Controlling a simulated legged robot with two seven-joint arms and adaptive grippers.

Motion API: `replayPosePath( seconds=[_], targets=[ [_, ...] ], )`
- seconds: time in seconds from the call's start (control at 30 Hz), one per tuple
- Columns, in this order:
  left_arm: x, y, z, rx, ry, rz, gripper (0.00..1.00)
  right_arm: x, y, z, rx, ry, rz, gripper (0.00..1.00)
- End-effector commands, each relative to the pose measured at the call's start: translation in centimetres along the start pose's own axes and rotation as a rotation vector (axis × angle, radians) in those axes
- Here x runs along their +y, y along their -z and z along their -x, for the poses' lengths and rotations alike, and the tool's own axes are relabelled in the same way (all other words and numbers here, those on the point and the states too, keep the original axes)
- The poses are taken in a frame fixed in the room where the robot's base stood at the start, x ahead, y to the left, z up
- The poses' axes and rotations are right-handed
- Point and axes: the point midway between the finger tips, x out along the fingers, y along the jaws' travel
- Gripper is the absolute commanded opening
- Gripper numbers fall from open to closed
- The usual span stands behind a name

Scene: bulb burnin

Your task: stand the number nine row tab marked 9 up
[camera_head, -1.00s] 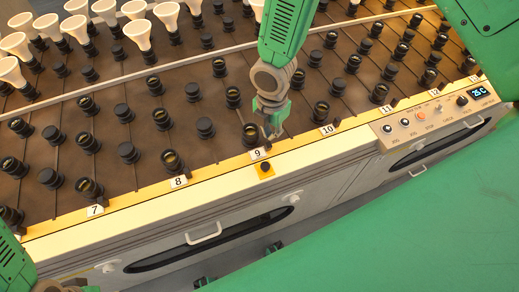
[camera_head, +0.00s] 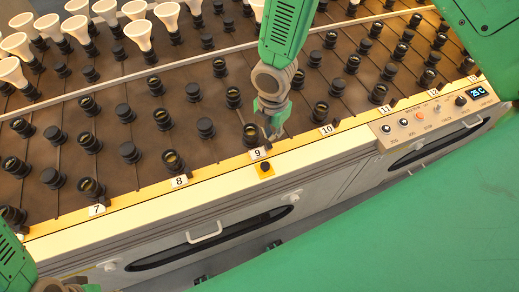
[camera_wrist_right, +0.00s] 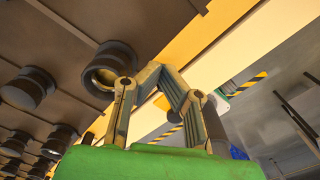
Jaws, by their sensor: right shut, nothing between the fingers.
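The white label marked 9 (camera_head: 257,153) sits on the yellow front strip of the rack. A small dark piece (camera_head: 267,147) at the label's right edge may be the row tab; it is too small to tell whether it stands or lies. My right gripper (camera_head: 273,133) is shut and empty, low over the strip just behind the label and beside the front socket (camera_head: 250,133) of that row. In the right wrist view its fingers (camera_wrist_right: 150,70) come together in front of a dark socket (camera_wrist_right: 108,66). My left gripper (camera_head: 70,287) shows only partly at the bottom left.
Rows of black sockets fill the brown rack, with white bulbs (camera_head: 140,34) at the back left. Dark tabs stand near labels 10 (camera_head: 336,122) and 11 (camera_head: 394,103). A black knob (camera_head: 265,167) on a yellow plate is below label 9. A control panel (camera_head: 430,115) is at the right.

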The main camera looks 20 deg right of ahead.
Motion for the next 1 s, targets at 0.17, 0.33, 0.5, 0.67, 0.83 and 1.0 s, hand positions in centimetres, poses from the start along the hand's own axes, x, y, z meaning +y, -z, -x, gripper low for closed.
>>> replayPosePath(
  seconds=[0.17,0.33,0.5,0.67,0.83,1.0],
  targets=[
    [0.0,0.02,0.36,0.0,0.0,0.0,0.34,-0.19,0.11,0.2,0.0,0.001,0.0,0.0],
    [-0.01,0.03,0.61,0.0,0.0,0.0,0.34,-0.33,0.19,0.33,0.0,0.0,0.001,0.0],
    [-0.01,0.03,0.69,0.0,0.0,0.0,0.34,-0.39,0.23,0.34,0.0,0.0,0.0,0.0],
    [-0.01,0.04,0.66,0.0,0.0,0.0,0.34,-0.39,0.23,0.32,0.0,0.0,0.0,0.0],
    [0.0,0.04,0.71,0.0,0.0,0.0,0.34,-0.42,0.24,0.35,0.0,0.0,0.0,0.0],
    [-0.01,0.05,0.94,0.0,0.0,0.0,0.34,-0.56,0.33,0.48,0.0,0.0,0.0,0.0]
  ],
)
